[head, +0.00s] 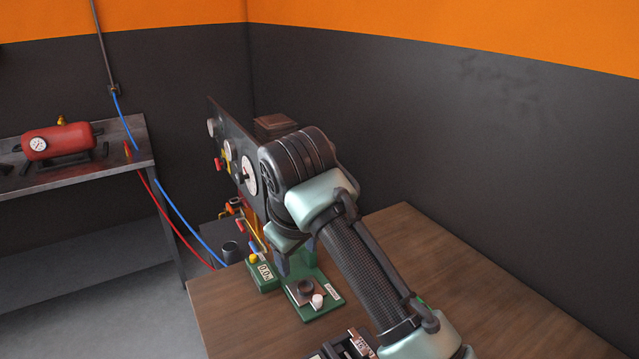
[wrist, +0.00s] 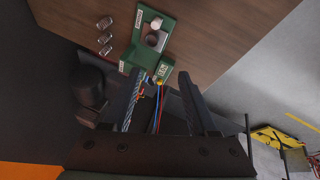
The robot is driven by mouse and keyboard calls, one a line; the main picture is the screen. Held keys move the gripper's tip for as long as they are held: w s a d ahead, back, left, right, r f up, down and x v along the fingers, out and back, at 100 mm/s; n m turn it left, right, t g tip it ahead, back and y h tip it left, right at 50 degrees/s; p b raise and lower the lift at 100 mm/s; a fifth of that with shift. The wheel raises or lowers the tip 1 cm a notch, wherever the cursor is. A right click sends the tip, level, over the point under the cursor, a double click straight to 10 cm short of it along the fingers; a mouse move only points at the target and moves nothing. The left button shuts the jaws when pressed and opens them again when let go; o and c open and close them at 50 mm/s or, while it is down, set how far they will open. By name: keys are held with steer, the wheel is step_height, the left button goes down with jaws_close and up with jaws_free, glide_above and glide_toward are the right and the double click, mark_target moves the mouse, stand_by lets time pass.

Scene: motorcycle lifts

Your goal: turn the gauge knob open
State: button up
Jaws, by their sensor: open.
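A dark upright panel (head: 229,140) stands at the back of the wooden bench, seen nearly edge-on in the head view. It carries a round white-faced gauge (head: 249,174) and more dials, with a small red knob (head: 217,164) near its left end. I cannot tell which part is the gauge knob; my arm may hide it. My gripper (wrist: 162,82) is open in the wrist view, with nothing seen held between its fingers. In the head view my arm covers the panel's right side, and the fingers hang low beside it.
A green base (head: 316,300) with a black round part and a white knob (head: 318,300) stands on the bench (head: 430,262), beside a small green box with a display (head: 265,272). Red and blue hoses run left to a metal table (head: 136,131) with a red tank (head: 58,142). The bench's right side is clear.

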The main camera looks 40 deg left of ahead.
steer(key=w+d+r+m+t+y+p, duration=0.1)
steer(key=w+r+m+t+y, duration=0.2)
steer(key=r, duration=0.7)
steer(key=shift+w+m+t+y, duration=0.3)
steer(key=shift+w+t+y, duration=0.2)
steer(key=shift+w+y, duration=0.1)
